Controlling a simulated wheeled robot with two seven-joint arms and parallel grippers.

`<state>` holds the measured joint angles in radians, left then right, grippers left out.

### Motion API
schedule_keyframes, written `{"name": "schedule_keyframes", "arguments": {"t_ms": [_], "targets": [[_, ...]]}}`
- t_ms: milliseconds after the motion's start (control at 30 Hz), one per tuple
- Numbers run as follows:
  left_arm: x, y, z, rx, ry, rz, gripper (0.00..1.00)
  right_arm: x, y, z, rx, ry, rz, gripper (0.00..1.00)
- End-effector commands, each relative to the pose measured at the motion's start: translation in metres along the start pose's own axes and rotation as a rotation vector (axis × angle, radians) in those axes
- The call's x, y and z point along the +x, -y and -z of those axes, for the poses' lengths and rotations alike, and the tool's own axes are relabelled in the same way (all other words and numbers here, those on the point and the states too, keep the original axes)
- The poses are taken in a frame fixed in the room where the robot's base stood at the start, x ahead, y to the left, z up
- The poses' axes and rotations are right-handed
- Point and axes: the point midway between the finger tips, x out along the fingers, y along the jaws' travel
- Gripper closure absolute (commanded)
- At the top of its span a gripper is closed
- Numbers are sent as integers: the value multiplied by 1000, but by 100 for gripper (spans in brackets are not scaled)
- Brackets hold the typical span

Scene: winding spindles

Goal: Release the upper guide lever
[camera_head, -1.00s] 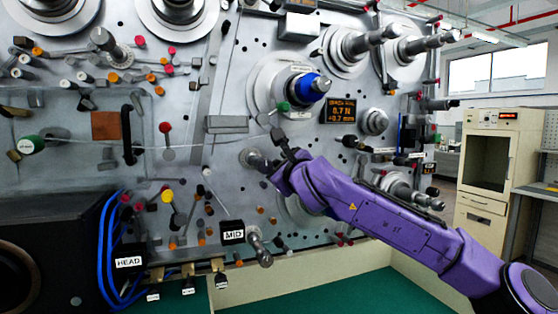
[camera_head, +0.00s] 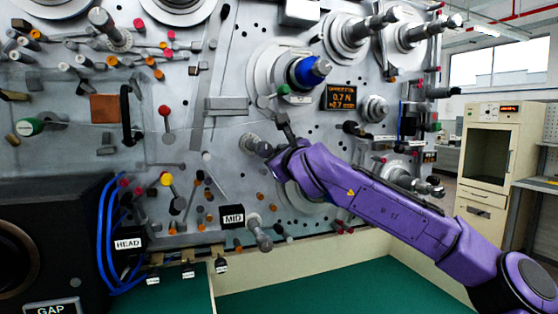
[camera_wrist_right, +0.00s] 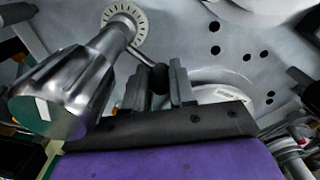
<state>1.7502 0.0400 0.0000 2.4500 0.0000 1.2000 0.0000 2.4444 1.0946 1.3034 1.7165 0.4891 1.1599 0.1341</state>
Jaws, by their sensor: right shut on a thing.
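My right gripper (camera_head: 283,122) is in front of the machine panel, below the blue-collared spindle. In the right wrist view, its two fingers (camera_wrist_right: 160,86) are shut on the dark round knob of the upper guide lever (camera_wrist_right: 159,77). A thin rod shows behind the fingers. My left gripper is not in view.
A fluted metal knob (camera_wrist_right: 70,88) stands close left of the fingers in the wrist view. The blue spindle collar (camera_head: 302,73), a lit display (camera_head: 340,97) and a grey block (camera_head: 226,105) surround the gripper. A green floor area (camera_head: 330,292) lies below.

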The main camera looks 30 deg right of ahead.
Motion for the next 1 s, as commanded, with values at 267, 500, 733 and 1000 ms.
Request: {"name": "schedule_keyframes", "arguments": {"t_ms": [267, 500, 733, 1000], "targets": [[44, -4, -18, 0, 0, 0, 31, -1, -13, 11, 245, 8, 6, 100], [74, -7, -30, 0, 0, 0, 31, -1, -26, 14, 471, 8, 5, 100], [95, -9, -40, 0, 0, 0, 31, -1, -35, 13, 663, 9, 4, 100], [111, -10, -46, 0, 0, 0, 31, -1, -42, 10, 822, 8, 4, 100]]}}
